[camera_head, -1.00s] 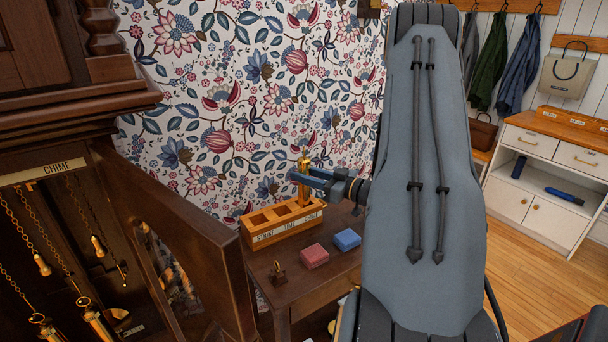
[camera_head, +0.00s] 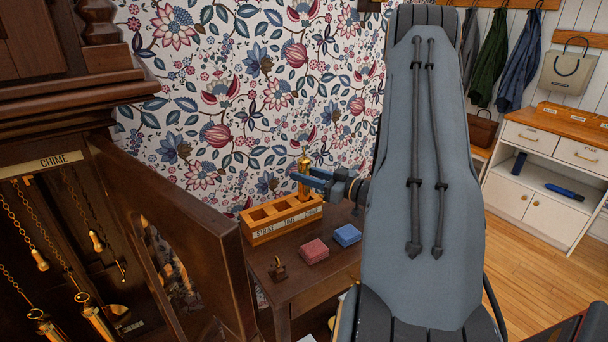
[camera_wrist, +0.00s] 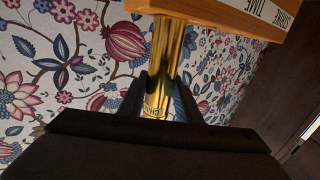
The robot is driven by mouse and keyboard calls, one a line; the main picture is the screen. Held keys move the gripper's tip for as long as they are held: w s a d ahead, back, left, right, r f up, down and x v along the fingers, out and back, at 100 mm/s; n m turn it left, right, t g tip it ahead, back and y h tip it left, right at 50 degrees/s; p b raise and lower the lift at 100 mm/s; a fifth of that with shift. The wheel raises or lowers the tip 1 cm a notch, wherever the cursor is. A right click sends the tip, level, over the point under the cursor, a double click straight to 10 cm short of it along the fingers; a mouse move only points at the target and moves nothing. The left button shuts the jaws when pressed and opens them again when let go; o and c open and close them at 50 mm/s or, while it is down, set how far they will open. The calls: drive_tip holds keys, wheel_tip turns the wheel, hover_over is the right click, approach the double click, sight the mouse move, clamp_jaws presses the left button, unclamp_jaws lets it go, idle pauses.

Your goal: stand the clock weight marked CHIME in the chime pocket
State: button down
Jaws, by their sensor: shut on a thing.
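My gripper (camera_head: 308,178) is shut on a brass weight (camera_head: 304,165) and holds it upright at the right end of a wooden rack (camera_head: 262,238). The rack's front labels appear to read STRIKE, TIME and CHIME, with the CHIME pocket at the right end. The weight is at this pocket; I cannot tell how far its foot is inside. In the wrist view the weight (camera_wrist: 165,55) runs between the fingers to the rack's edge (camera_wrist: 215,12). The other two pockets look empty.
The rack stands on a dark table (camera_head: 310,285) against the papered wall. A red block (camera_head: 314,252), a blue block (camera_head: 347,235) and a small brass-hooked object (camera_head: 278,270) lie in front. The open clock case door (camera_head: 185,240) stands close on the left.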

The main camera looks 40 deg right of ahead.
drive_tip(key=shift+f, duration=0.2)
drive_tip(key=c, duration=1.4)
unclamp_jaws()
drive_tip(key=shift+o, duration=0.9)
drive_tip(key=b+v, duration=0.2)
drive_tip(key=v, duration=0.6)
drive_tip(key=shift+a, duration=0.1)
